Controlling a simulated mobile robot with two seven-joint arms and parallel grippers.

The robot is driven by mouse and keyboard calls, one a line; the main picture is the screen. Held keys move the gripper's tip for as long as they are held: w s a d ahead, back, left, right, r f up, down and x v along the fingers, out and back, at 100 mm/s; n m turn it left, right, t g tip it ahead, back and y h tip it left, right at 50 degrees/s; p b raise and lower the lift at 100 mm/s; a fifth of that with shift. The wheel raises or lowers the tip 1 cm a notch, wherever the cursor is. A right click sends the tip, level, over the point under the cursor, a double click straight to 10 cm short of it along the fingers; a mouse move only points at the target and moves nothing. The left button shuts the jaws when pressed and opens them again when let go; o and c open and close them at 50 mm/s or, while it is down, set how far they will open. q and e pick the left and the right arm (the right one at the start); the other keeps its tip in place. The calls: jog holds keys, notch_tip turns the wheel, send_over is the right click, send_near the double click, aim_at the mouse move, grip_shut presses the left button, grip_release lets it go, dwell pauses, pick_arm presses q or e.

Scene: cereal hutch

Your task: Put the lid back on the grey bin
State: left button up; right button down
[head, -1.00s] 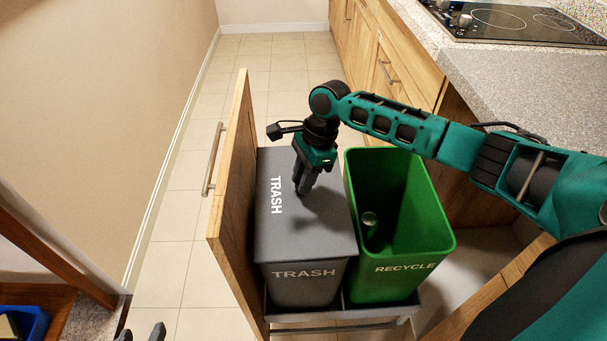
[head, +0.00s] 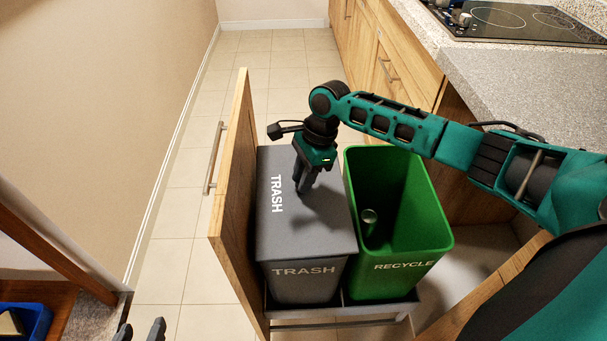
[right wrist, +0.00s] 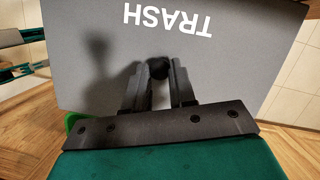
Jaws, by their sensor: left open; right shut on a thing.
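The grey bin (head: 303,285) with TRASH on its front stands in the pull-out drawer. Its grey lid (head: 310,232), also marked TRASH, lies over the bin's top and looks level; I see no clear gap at the front edge. My right gripper (head: 300,190) is over the lid, pointing down. In the right wrist view the right gripper (right wrist: 158,78) is shut on the lid's dark round knob (right wrist: 157,69), with the lid (right wrist: 230,60) filling the view behind. My left gripper (head: 140,332) shows only its two fingertips at the bottom edge, apart and empty.
An open green RECYCLE bin (head: 434,240) with a can (head: 369,216) inside stands right beside the grey bin. The wooden drawer front (head: 232,190) rises at the left. A counter (head: 530,90) is at the right. The tiled floor (head: 185,240) at left is clear.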

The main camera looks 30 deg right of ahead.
jog(key=shift+r+p, duration=0.1)
jog(key=shift+p, duration=0.5)
dwell(0.5)
jog(key=shift+p, duration=0.35)
jog(key=shift+f+p, duration=0.2)
jog(key=shift+p, duration=0.2)
dwell(0.6)
jog(key=shift+p, duration=0.7)
dwell(0.4)
jog(key=c, duration=0.8)
grip_release()
jog(key=shift+c, duration=0.2)
jog(key=shift+o, duration=0.3)
jog(key=shift+f, duration=0.1)
